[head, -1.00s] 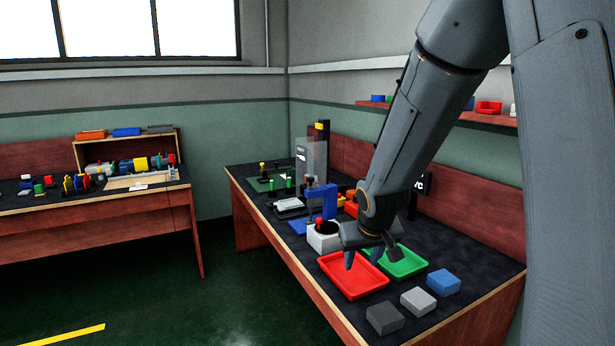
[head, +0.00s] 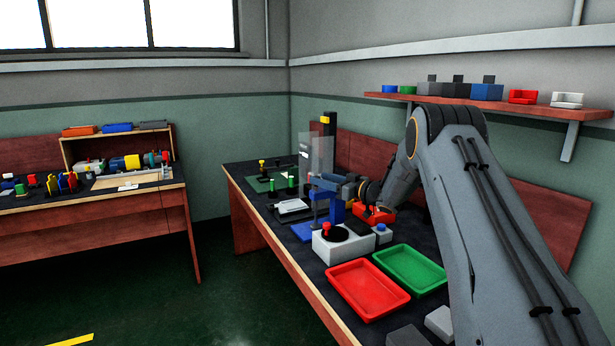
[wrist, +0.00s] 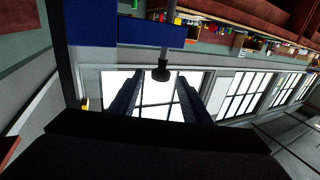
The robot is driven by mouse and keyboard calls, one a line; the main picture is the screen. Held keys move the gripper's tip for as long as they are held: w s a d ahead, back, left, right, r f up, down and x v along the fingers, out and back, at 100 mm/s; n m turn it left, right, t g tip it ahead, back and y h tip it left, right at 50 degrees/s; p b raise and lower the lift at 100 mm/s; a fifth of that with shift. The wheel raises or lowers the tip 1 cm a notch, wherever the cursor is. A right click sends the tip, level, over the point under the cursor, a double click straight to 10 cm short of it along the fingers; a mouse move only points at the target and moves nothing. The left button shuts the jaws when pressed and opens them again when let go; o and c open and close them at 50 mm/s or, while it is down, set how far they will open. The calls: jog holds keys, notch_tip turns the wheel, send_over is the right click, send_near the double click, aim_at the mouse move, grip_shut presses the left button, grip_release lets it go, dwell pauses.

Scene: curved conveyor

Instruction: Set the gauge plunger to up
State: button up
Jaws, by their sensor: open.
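The gauge is a blue stand (head: 336,212) on the bench, beyond a white box with a red knob. In the wrist view, which is upside down, its blue arm (wrist: 122,32) crosses the top. The plunger's dark round knob (wrist: 161,74) sits on a short grey rod clear of that arm. My gripper (head: 318,184) is at the top of the stand, reaching in from the right. In the wrist view its two fingers (wrist: 158,88) are apart, one on each side of the knob. No contact shows. The knob is hard to make out in the head view.
The white box (head: 343,248) with its red knob stands close in front of the gauge. Red (head: 367,290) and green (head: 410,269) trays lie nearer. A clear panel (head: 318,157) and black column (head: 330,135) stand behind. An orange-red bin (head: 374,215) lies below my wrist.

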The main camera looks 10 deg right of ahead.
jog(key=x, duration=0.7)
grip_shut()
